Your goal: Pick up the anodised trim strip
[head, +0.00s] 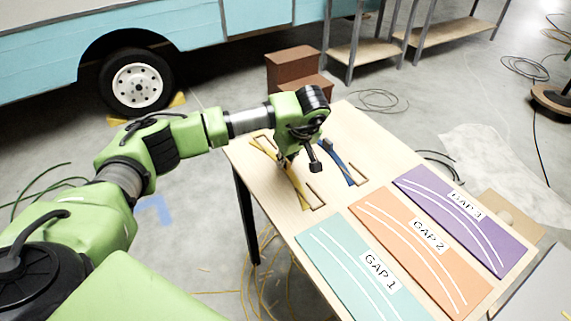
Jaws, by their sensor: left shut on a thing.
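A thin yellow strip (298,192) runs lengthwise over the left side of the wooden table, passing under my left gripper (284,161). My left gripper points down and is shut on this strip near its middle; the gripper and wrist hide part of it. A curved blue strip (341,168) lies just to the right, apart from the gripper. I cannot tell from the surface which strip is anodised. My right gripper is not in view.
The table (350,120) has pale brackets beside the strips. Teal GAP 1 (335,272), orange GAP 2 (400,232) and purple GAP 3 (480,232) panels cover its near right part. Brown boxes (292,70) stand behind; cables lie on the floor.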

